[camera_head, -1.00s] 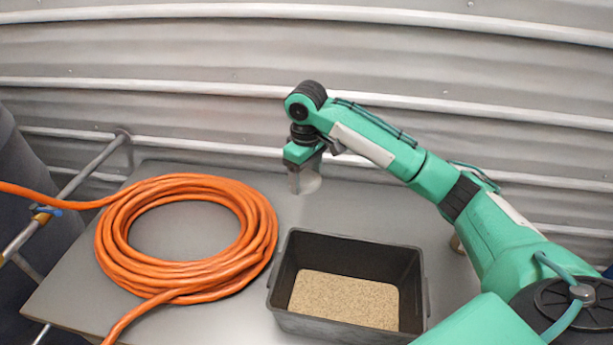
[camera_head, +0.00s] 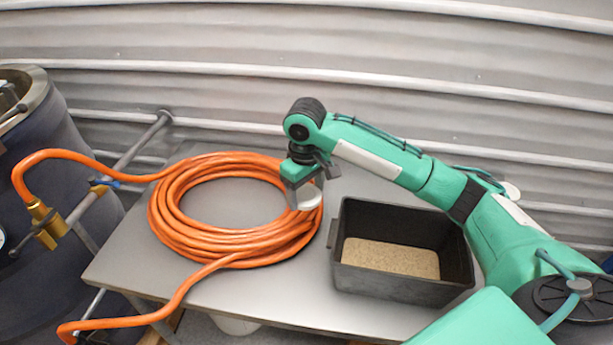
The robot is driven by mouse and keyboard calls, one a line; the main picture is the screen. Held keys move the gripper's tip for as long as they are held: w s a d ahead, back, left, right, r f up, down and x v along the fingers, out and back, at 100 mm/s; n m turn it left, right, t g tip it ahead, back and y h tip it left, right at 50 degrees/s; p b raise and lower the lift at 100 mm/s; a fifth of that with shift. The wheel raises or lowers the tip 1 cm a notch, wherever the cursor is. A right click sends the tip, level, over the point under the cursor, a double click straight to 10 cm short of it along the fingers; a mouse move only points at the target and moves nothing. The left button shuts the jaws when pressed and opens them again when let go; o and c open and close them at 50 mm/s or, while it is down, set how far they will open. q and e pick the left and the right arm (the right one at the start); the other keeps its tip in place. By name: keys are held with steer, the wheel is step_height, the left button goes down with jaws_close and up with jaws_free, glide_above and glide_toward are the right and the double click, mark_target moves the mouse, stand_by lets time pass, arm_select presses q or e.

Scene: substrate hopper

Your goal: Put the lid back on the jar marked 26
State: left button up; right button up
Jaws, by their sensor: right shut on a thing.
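My right gripper (camera_head: 302,188) reaches in from the right and is shut on a pale round thing, apparently the lid (camera_head: 307,199). It holds the lid at the inner right side of the orange hose coil as seen from here, seemingly above it. The gripper partly covers the lid, and its fingertips are hard to make out. No jar marked 26 and no number can be read in this view. My left gripper is not in view.
The orange hose coil (camera_head: 172,228) lies on the grey table (camera_head: 120,262). A black bin (camera_head: 398,290) with tan grain stands to its right. A dark vessel (camera_head: 52,165) with a brass fitting (camera_head: 43,222) is at the left. A corrugated wall (camera_head: 200,30) closes the back.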

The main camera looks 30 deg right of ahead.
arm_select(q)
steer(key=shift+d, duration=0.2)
arm_select(e)
steer(key=s+a+f+m, duration=0.1)
steer(key=s+a+f, duration=0.1)
steer(key=s, duration=0.3)
steer(key=s+a+f+m, duration=0.2)
steer(key=s, duration=0.3)
steer(key=shift+s+a+f, duration=0.2)
steer(key=shift+s+a, duration=0.05)
steer(key=shift+a, duration=0.15)
